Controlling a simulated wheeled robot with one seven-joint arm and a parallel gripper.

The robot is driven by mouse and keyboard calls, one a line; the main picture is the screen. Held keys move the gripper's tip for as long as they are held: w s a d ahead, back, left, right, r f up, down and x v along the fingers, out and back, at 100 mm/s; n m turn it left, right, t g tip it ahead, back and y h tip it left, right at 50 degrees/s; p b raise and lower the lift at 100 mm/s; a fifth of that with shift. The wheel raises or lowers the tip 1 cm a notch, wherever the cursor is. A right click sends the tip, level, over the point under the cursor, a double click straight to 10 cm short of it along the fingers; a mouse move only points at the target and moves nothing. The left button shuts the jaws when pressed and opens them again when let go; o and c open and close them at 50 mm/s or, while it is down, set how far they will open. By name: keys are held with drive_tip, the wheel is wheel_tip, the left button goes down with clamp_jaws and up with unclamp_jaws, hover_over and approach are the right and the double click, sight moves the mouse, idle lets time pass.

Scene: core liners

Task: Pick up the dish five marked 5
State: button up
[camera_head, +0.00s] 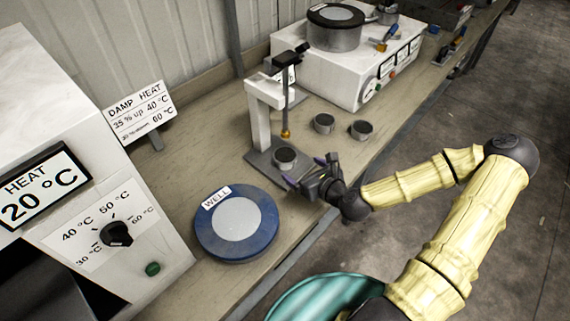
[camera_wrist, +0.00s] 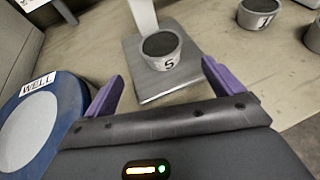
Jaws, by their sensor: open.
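The dish marked 5 (camera_wrist: 162,52) is a small grey round cup with dark contents. It stands upright on the grey base plate (camera_wrist: 150,90) of a white stand, and also shows in the head view (camera_head: 285,158). My gripper (camera_wrist: 158,85) is open, with its purple fingers apart and nothing between them. The dish lies ahead of the fingertips in the wrist view, not touching them as far as I can see. In the head view my gripper (camera_head: 308,182) is just to the right and front of the dish.
The white stand (camera_head: 262,115) holds a hanging probe (camera_head: 286,130) above the dish. Two other dishes (camera_head: 323,123) (camera_head: 361,129) stand to the right. A blue disc labelled WELL (camera_head: 237,250) lies at the left front. A white heater box (camera_head: 350,65) stands behind.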

sight(288, 158)
drive_tip(key=x, duration=0.6)
drive_tip(key=shift+w+a+f+p, duration=0.1)
drive_tip(key=shift+w+a+p, duration=0.1)
drive_tip(key=shift+p, duration=0.1)
drive_tip(key=shift+p+x, duration=0.65)
drive_tip(key=shift+x, duration=1.9)
drive_tip(key=shift+w+d, duration=0.1)
drive_tip(key=c, duration=1.2)
